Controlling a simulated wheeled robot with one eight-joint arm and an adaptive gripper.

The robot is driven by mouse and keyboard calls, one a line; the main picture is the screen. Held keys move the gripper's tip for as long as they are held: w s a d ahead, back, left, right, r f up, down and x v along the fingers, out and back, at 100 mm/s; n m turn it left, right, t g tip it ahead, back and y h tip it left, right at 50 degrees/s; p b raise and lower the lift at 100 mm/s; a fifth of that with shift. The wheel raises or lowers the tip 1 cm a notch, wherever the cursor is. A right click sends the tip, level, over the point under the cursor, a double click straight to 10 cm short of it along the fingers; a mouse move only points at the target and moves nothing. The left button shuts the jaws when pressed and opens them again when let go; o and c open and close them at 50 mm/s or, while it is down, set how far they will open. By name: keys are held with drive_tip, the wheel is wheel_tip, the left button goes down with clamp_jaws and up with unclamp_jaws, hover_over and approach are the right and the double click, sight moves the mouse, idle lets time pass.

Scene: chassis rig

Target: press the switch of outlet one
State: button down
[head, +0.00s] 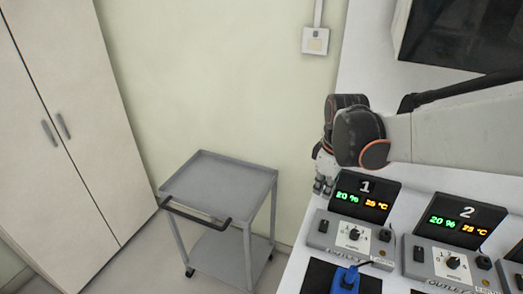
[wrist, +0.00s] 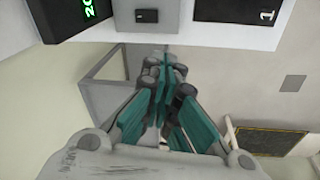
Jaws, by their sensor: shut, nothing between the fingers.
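Outlet one (head: 340,251) is a grey control box on the white bench in the head view. Its dark display (head: 365,198) is marked 1 and reads 20 % and a temperature. A black rocker switch (head: 323,226) sits at the left of its sloped face, with a dial (head: 354,234) in the middle. My gripper (head: 323,187) is shut and empty, pointing down just left of the display, above and behind the rocker. In the wrist view my closed fingers (wrist: 165,70) lie below a grey panel with a small black switch (wrist: 146,15), apart from it in the picture.
Outlet two (head: 452,266) stands to the right, with its own display (head: 466,220). A blue object (head: 345,279) lies on a dark area before outlet one. A grey cart (head: 232,180) stands left of the bench, and a pale cabinet (head: 60,130) farther left.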

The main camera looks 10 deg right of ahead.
drive_tip(key=w+d+f+n+g, duration=0.1)
drive_tip(key=w+d+f+n, duration=0.1)
drive_tip(key=w+f, duration=0.1)
drive_tip(key=shift+w+d+f+n+g, duration=0.25)
drive_tip(key=shift+d+f+n+g, duration=0.1)
drive_tip(key=shift+f, duration=0.25)
drive_tip(key=b, duration=0.4)
approach(317, 229)
wheel_tip(317, 229, down, 5)
drive_tip(key=shift+d+f, duration=0.1)
drive_tip(key=shift+d, duration=0.05)
drive_tip(key=shift+f, duration=0.2)
drive_tip(key=shift+s+b, duration=0.1)
drive_tip(key=shift+b, duration=0.2)
drive_tip(key=shift+f, duration=0.35)
drive_tip(key=shift+s, duration=0.1)
drive_tip(key=shift+r, duration=0.1)
